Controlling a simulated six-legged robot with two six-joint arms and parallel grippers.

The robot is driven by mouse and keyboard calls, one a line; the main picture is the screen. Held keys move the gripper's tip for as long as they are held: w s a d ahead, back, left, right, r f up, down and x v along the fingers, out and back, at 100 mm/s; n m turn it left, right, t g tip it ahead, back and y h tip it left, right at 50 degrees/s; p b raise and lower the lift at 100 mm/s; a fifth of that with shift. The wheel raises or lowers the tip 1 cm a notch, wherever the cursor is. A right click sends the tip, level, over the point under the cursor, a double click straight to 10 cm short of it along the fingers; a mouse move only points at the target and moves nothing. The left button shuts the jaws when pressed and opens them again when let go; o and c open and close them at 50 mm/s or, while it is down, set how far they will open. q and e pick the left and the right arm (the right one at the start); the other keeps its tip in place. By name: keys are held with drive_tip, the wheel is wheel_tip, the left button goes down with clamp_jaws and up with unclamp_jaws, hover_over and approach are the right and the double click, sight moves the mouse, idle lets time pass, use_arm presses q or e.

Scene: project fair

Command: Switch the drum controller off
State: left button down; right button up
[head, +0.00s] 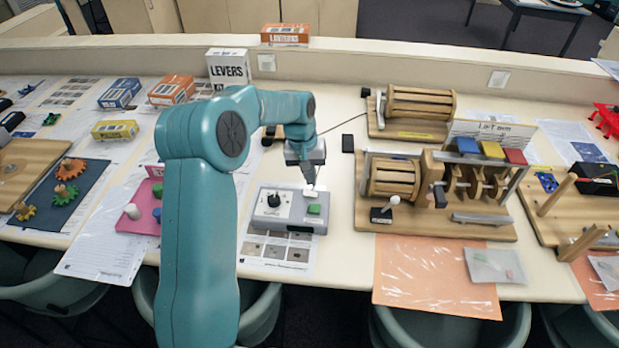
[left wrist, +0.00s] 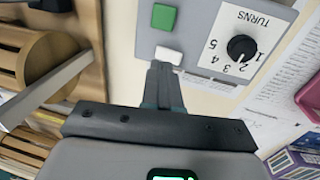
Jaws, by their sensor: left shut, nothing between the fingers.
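The drum controller (head: 262,222) is a grey box on the table, with a black TURNS knob (head: 273,200), a green square button (head: 314,209) and a white button (head: 310,194). The left wrist view shows the green button (left wrist: 163,17), the white button (left wrist: 168,55) and the knob (left wrist: 242,48) on a numbered white plate. My left gripper (head: 310,182) is shut and empty, pointing down at the white button's edge. In the left wrist view its fingertips (left wrist: 162,68) overlap that edge; I cannot tell if they touch. My right gripper is not in view.
A wooden drum machine (head: 440,222) with a small white-knobbed lever (head: 393,201) stands right of the controller. A pink tray (head: 140,218) lies to the left. A LEVERS box (head: 228,68) stands behind my left arm. A printed sheet (head: 280,252) lies under the controller.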

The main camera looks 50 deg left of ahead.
use_arm(q)
drive_tip(key=shift+w+d+r+b, duration=0.1)
drive_tip(key=shift+d+r+b, duration=0.1)
drive_tip(key=shift+r+b, duration=0.9)
wheel_tip(320, 180, up, 8)
drive_tip(key=w+d, duration=0.1)
drive_tip(key=shift+w+d+f, duration=0.15)
drive_tip(key=shift+w, duration=0.05)
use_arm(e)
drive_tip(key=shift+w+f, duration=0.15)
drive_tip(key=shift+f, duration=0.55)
use_arm(q)
drive_tip(key=shift+s, duration=0.15)
